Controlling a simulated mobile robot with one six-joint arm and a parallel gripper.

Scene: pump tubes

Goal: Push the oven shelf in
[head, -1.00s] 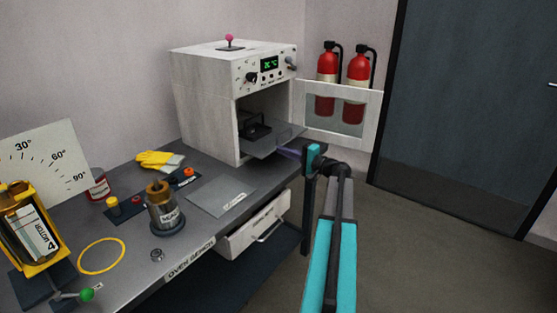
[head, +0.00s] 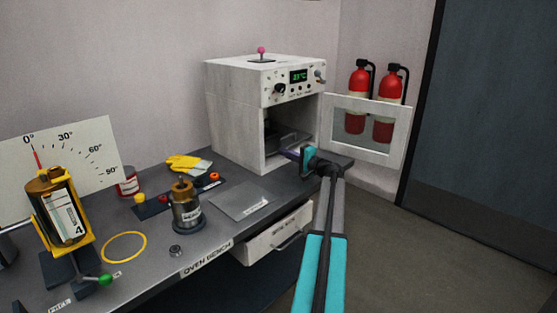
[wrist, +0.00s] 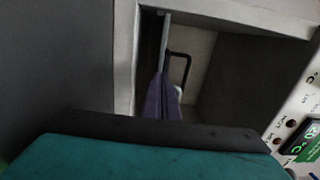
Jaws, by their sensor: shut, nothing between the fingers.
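The white oven (head: 235,115) stands at the back of the bench with its door (head: 365,128) swung open to the right. The grey shelf (head: 290,137) lies inside the cavity, its front edge about level with the opening. In the wrist view the shelf (wrist: 165,42) shows as a thin pale strip, with a dark wire handle (wrist: 181,58) beside it. My gripper (head: 287,154) is shut and empty, its purple fingers at the front of the shelf. In the wrist view the gripper (wrist: 160,85) overlaps the shelf's front edge; I cannot tell whether they touch.
The open door and two red extinguishers (head: 372,100) are right of my arm. An open drawer (head: 275,235) sticks out below the bench top. Floor at right is clear.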

